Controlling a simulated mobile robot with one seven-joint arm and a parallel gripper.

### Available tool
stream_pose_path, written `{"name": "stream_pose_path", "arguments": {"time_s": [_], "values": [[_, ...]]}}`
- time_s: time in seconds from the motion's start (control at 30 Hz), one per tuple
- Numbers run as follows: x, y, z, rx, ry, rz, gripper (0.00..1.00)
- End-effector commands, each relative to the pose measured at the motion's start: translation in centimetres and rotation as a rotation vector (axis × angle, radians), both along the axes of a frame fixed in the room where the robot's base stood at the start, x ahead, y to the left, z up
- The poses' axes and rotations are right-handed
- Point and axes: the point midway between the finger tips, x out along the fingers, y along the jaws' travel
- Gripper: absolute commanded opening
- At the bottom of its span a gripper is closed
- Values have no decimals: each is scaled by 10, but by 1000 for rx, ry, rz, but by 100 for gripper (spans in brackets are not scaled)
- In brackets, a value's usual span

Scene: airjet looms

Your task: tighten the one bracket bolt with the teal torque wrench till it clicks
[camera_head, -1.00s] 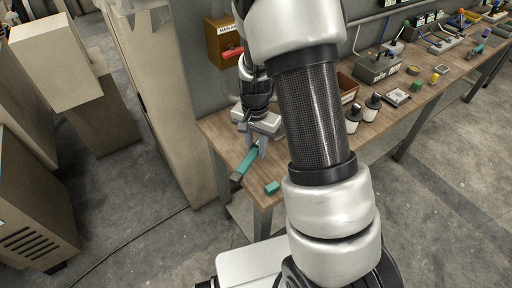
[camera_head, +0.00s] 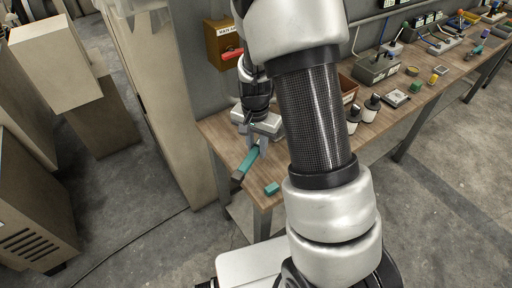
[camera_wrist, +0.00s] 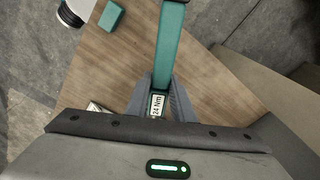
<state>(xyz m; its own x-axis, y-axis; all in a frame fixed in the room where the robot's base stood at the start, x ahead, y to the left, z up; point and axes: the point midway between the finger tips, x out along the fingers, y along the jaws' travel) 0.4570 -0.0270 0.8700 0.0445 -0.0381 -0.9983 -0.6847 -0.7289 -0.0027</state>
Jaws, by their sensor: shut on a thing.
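The teal torque wrench (camera_head: 249,161) is held over the near left end of the wooden workbench. My gripper (camera_head: 257,146) is shut on it. In the wrist view the wrench (camera_wrist: 169,45) extends from between my fingers (camera_wrist: 160,101) to the top edge, and a label near the fingers reads "24 Nm". The wrench's far end is cut off there. I cannot make out the bracket bolt in either view; my gripper and wrist cover that part of the bench. Whether the wrench touches a bolt cannot be told.
A small teal block (camera_head: 272,188) lies near the bench's front corner. Two dark-topped white containers (camera_head: 371,107), a brown bin (camera_head: 347,87) and a grey box (camera_head: 377,67) stand farther right on the bench (camera_head: 388,122). A wall box with a red handle (camera_head: 231,54) is behind my wrist.

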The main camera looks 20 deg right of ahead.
Motion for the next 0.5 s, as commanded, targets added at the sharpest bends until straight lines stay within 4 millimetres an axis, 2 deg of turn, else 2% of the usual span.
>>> {"name": "stream_pose_path", "arguments": {"time_s": [0.5], "values": [[-2,-5,1,-16,-17,59,0]]}}
